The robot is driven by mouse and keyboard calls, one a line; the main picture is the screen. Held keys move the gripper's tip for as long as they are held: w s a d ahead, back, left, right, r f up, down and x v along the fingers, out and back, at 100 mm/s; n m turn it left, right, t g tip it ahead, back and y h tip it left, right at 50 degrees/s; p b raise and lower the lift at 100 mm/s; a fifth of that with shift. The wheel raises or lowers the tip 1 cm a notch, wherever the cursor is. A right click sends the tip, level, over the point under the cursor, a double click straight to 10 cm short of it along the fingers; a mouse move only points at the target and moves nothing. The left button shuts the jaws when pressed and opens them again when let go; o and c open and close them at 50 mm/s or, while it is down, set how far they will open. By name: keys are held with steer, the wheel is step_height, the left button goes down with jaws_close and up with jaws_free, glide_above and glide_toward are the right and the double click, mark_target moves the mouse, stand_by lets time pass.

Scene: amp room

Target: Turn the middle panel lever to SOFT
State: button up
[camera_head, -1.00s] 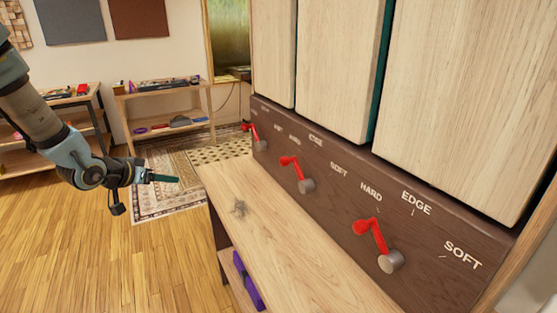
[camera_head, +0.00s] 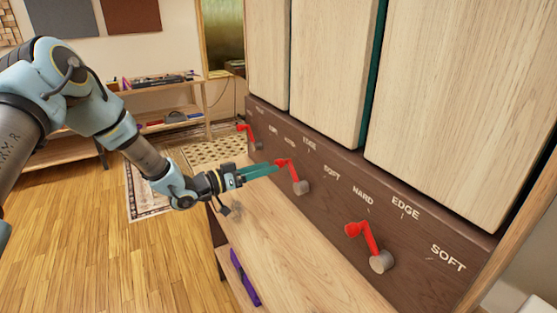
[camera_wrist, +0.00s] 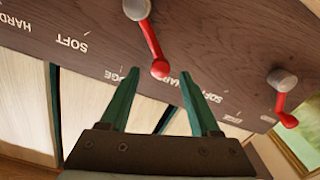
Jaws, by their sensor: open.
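The middle lever (camera_head: 290,172) has a red arm and knob on a grey hub, on the dark wood panel (camera_head: 330,205). In the head view it leans up and left, on the HARD side, away from its SOFT label (camera_head: 332,172). The wrist view shows the middle lever (camera_wrist: 151,42) upside down, its knob lying between my fingertips in the picture. My gripper (camera_head: 277,167) is open and empty, its green fingers close to the knob from the left. I cannot tell whether they touch. The wrist view shows both fingers (camera_wrist: 155,75) spread apart.
A nearer red lever (camera_head: 363,237) and a farther one (camera_head: 247,131) flank the middle lever. A wooden ledge (camera_head: 310,265) runs below the panel, with a purple item (camera_head: 244,277) on a lower shelf. Tall pale boards (camera_head: 330,70) stand above. Open floor lies left.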

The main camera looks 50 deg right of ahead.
mark_target(278, 164)
steer(key=shift+p+x, duration=0.7)
steer(key=shift+x, duration=1.7)
jaws_close()
